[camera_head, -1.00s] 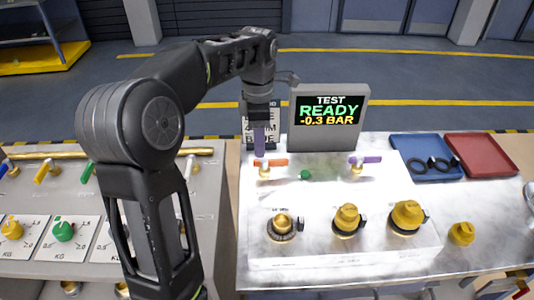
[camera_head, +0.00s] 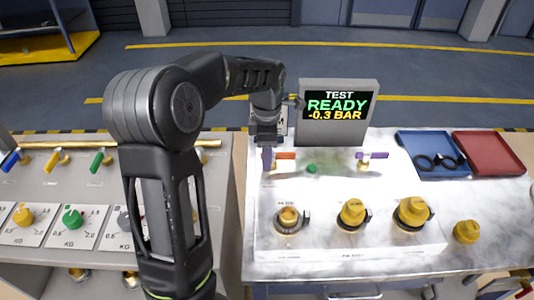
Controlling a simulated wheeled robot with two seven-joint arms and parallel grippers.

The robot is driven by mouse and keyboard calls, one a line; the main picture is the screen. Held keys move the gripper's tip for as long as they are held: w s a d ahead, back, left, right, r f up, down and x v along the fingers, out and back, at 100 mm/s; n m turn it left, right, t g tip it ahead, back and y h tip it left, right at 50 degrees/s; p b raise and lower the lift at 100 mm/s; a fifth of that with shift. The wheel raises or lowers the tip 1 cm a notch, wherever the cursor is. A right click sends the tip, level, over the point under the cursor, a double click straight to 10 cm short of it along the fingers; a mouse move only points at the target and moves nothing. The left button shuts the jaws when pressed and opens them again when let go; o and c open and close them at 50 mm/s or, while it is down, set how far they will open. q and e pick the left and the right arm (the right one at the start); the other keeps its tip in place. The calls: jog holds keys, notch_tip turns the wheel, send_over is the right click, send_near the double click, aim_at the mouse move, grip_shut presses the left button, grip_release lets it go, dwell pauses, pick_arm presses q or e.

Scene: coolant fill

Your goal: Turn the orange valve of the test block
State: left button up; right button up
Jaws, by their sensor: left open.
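The test block (camera_head: 350,240) is a pale bench unit with brass fittings along its front. Its orange valve (camera_head: 286,155) has a flat orange handle lying crosswise on a brass stem at the back left. A purple-handled valve (camera_head: 372,155) stands to its right, with a green button (camera_head: 312,169) between them. My left gripper (camera_head: 267,160) points down at the left end of the orange handle, open, its fingers partly covering that end. Whether it touches the handle cannot be told. My right gripper is not in view.
A display (camera_head: 337,106) reading "TEST READY -0.3 BAR" stands behind the valves. A blue tray (camera_head: 430,172) with black rings and a red tray (camera_head: 488,154) lie at the right. A loose yellow cap (camera_head: 466,231) sits at front right. A panel with coloured valves and knobs (camera_head: 73,217) is at left.

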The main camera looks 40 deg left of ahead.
pick_arm(q)
grip_shut()
dwell(0.4)
